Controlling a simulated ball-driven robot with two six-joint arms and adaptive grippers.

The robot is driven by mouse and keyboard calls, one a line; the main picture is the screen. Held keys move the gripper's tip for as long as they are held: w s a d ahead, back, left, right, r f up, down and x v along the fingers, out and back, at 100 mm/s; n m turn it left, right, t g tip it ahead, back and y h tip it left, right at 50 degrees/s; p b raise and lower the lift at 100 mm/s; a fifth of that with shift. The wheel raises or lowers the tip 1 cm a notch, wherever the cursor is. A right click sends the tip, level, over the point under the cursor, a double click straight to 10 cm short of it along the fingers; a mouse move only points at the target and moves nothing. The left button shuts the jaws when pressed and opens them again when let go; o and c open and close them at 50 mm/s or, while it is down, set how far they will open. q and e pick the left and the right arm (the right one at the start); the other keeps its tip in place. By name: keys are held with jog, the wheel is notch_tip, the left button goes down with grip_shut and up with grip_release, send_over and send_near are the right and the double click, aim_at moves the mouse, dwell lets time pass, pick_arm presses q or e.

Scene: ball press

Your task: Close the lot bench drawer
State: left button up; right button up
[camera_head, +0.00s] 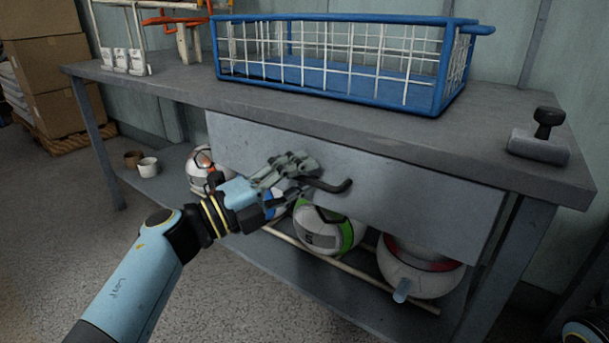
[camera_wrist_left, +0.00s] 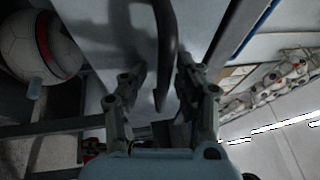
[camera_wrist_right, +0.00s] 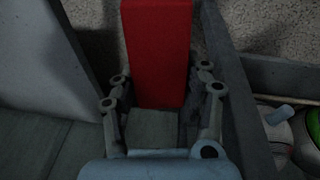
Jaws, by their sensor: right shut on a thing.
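The bench drawer's grey front (camera_head: 420,200) is below the bench top; I cannot tell how far it stands out. Its dark bar handle (camera_head: 335,187) sits near the middle of that front. My left gripper (camera_head: 302,174) is at the handle, its fingers partly covering it. In the left wrist view the handle (camera_wrist_left: 167,45) runs between the two spread fingers of that gripper (camera_wrist_left: 161,75), with a gap visible beside it. My right gripper (camera_wrist_right: 160,95), seen only in its wrist view, is shut on a red block (camera_wrist_right: 157,45). The drawer's inside is hidden.
On the bench top (camera_head: 300,112) stand a blue-framed wire basket (camera_head: 340,72) and a grey block with a black knob (camera_head: 540,143). Several balls, one white and green (camera_head: 328,232), lie on the lower shelf. Boxes (camera_head: 52,65) are stacked at the left. Floor in front is clear.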

pick_arm(q)
jog(key=v, duration=1.2)
